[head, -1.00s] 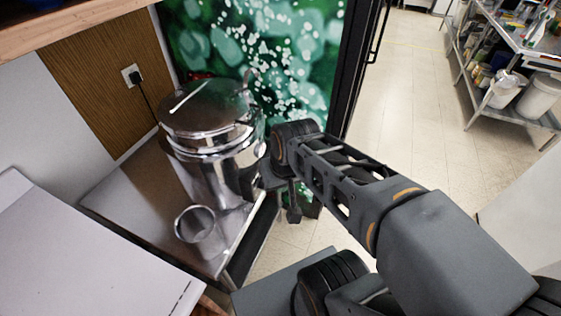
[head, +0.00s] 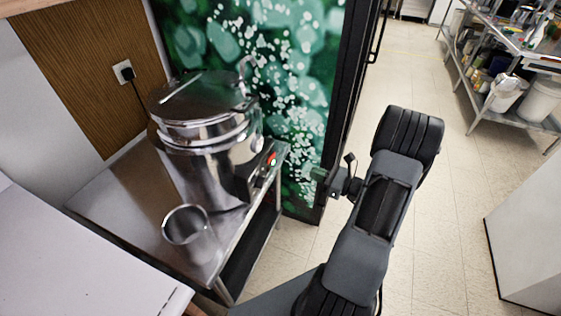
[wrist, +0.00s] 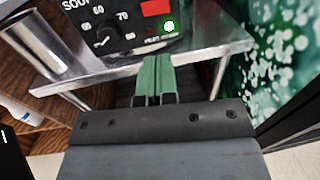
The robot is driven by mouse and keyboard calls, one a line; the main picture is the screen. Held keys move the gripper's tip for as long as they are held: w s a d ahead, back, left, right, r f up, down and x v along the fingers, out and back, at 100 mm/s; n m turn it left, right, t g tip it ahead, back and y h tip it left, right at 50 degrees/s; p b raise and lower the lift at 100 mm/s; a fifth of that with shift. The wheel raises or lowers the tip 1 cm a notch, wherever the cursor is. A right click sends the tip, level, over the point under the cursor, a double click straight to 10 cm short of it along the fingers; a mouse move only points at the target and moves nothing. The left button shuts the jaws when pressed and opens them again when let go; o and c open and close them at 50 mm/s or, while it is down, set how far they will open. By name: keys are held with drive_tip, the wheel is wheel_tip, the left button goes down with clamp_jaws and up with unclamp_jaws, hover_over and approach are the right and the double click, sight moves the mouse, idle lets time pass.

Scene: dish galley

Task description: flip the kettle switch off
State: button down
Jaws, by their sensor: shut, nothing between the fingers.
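The steel soup kettle (head: 205,150) stands upright on a small steel table, lid on. Its dark control box faces right in the head view, with the red switch (head: 271,159) on it.
A steel cup (head: 190,238) stands on the steel table (head: 115,190) in front of the kettle. A green patterned panel (head: 300,90) rises behind. A plug sits in the wall socket (head: 123,72). Open floor lies to the right, with a loaded shelf (head: 500,50) beyond.

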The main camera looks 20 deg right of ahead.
sight(274, 156)
drive_tip(key=shift+d+h, duration=0.2)
drive_tip(key=shift+h, duration=0.1)
drive_tip(key=p+x, duration=0.1)
drive_tip(key=x, duration=1.3)
drive_tip(key=shift+r, duration=0.15)
drive_tip(key=shift+a, duration=0.1)
